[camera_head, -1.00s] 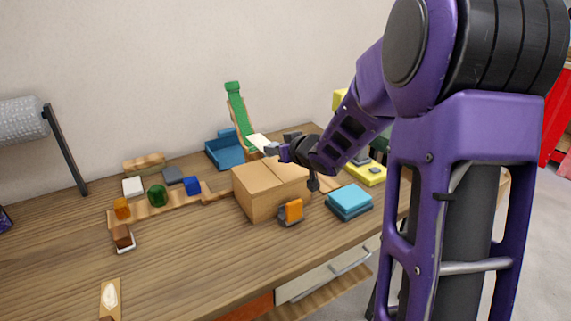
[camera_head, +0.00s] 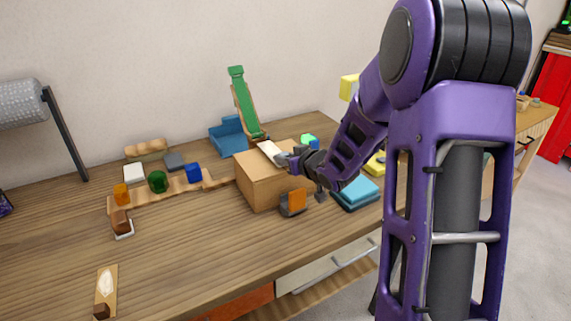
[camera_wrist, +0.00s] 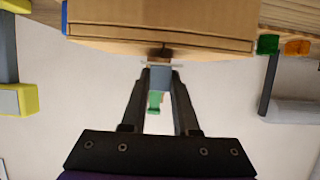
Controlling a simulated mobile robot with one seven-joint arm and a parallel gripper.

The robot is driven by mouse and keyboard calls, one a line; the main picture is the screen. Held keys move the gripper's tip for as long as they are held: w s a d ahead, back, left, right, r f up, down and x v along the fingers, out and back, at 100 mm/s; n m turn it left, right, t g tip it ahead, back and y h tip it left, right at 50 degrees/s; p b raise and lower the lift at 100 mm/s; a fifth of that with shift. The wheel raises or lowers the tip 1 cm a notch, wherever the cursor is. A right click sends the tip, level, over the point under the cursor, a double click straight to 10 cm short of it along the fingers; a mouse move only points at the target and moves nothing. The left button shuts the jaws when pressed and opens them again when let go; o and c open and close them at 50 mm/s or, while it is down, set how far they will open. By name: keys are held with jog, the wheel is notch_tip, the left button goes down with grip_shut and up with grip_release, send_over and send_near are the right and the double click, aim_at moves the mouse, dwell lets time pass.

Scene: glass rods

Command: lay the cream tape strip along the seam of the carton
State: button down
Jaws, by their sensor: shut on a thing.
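The carton (camera_head: 262,188) is a brown box on the wooden table. It also fills the top of the wrist view (camera_wrist: 160,18), with a dark seam line across it. The cream tape strip (camera_head: 270,152) is held over the carton's top, near the middle. In the wrist view it is only a thin pale edge (camera_wrist: 150,66) at the fingertips. My gripper (camera_head: 287,159) is shut on the strip's right end, at the right side of the carton top. Its fingers also show in the wrist view (camera_wrist: 160,77). I cannot tell whether the strip touches the carton.
An orange and grey dispenser (camera_head: 294,202) stands before the carton, and a blue stack (camera_head: 360,192) lies to its right. A green ramp (camera_head: 241,100) and blue tray (camera_head: 227,138) are behind. Small blocks on a wooden strip (camera_head: 170,190) stand left. The front left table is mostly clear.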

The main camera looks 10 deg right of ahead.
jog(key=shift+f, duration=0.65)
jog(key=shift+f, duration=0.15)
jog(key=c, duration=0.7)
grip_release()
jog(key=shift+r, duration=0.35)
jog(key=p+v, duration=0.1)
jog(key=v, duration=1.1)
jog(key=shift+f+p, duration=0.15)
jog(key=shift+p, duration=0.2)
